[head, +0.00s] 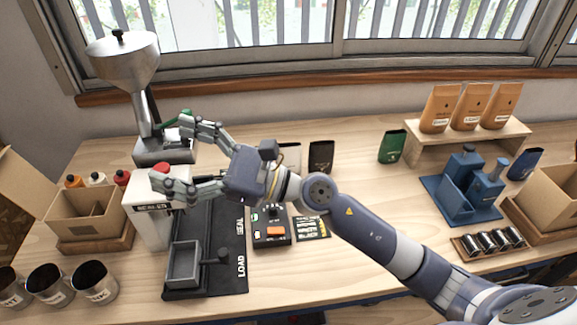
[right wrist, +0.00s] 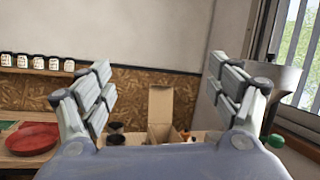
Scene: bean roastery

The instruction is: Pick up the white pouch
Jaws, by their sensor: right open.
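A pale pouch (head: 291,152), which looks like the white pouch, stands on the table just behind my right wrist in the head view. Most of it is hidden by my wrist, and only its upper right part shows. My right gripper (head: 166,150) is open and empty, pointing left beside the sealer and the grinder, with its fingers past the pouch. The right wrist view shows the open fingers (right wrist: 162,88) with nothing between them and no pouch. My left gripper is not in view.
A black pouch (head: 321,156) stands right of the pale one, then a green pouch (head: 391,147). The metal grinder (head: 125,62) and white sealer (head: 148,218) are close to my fingers. A black tray mat (head: 212,278) lies in front. Free table lies right of centre.

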